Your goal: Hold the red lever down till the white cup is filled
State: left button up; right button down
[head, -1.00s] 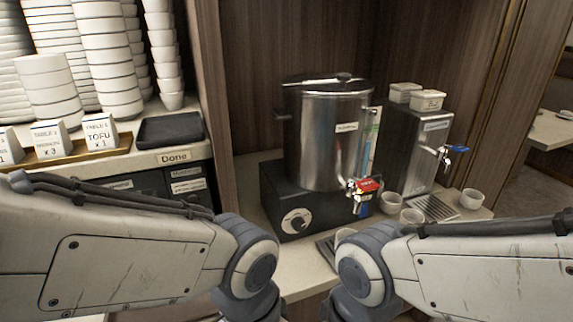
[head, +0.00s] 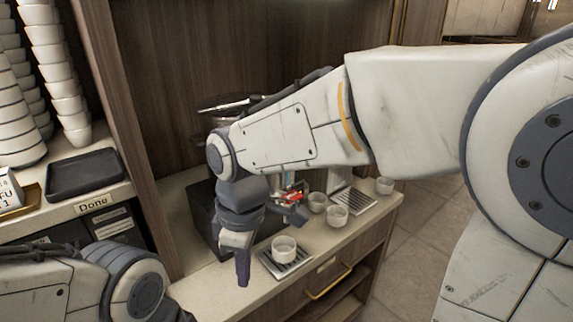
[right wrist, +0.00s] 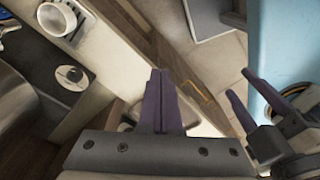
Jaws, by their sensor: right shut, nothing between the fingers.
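The white cup (head: 284,247) stands upright on the small drip tray (head: 292,266) near the counter's front edge; its fill level cannot be told. The red lever (head: 292,197) shows only in part behind my right arm, which also hides most of the steel dispenser. My right gripper (head: 243,268) is shut and empty, pointing down just left of the cup and apart from the lever. Its closed fingers also show in the right wrist view (right wrist: 158,75). My left gripper (right wrist: 238,82) shows at the right of that view, fingers apart; the head view shows only its arm.
Several white cups (head: 337,215) stand right of the lever, by a second drip tray (head: 352,201). Stacked bowls (head: 58,75) and a black tray (head: 85,175) are at the left. Open floor (head: 420,220) lies right of the counter.

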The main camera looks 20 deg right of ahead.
jog(key=w+d+r+n+p, duration=0.4)
jog(key=w+d+r, duration=0.1)
jog(key=w+r, duration=0.5)
notch_tip(320, 180, up, 7)
jog(key=n+p, duration=0.5)
jog(key=n, duration=0.1)
send_over(292, 195)
pick_arm(q)
notch_tip(292, 195, up, 11)
pick_arm(e)
jog(key=shift+f+h, duration=0.15)
jog(key=shift+h, duration=0.25)
pick_arm(q)
jog(key=shift+r, duration=0.15)
pick_arm(e)
jog(key=shift+s+f, duration=0.1)
notch_tip(292, 195, down, 14)
jog(key=p, duration=0.3)
jog(key=shift+p, duration=0.35)
pick_arm(q)
notch_tip(292, 195, up, 4)
jog(key=shift+f, duration=0.1)
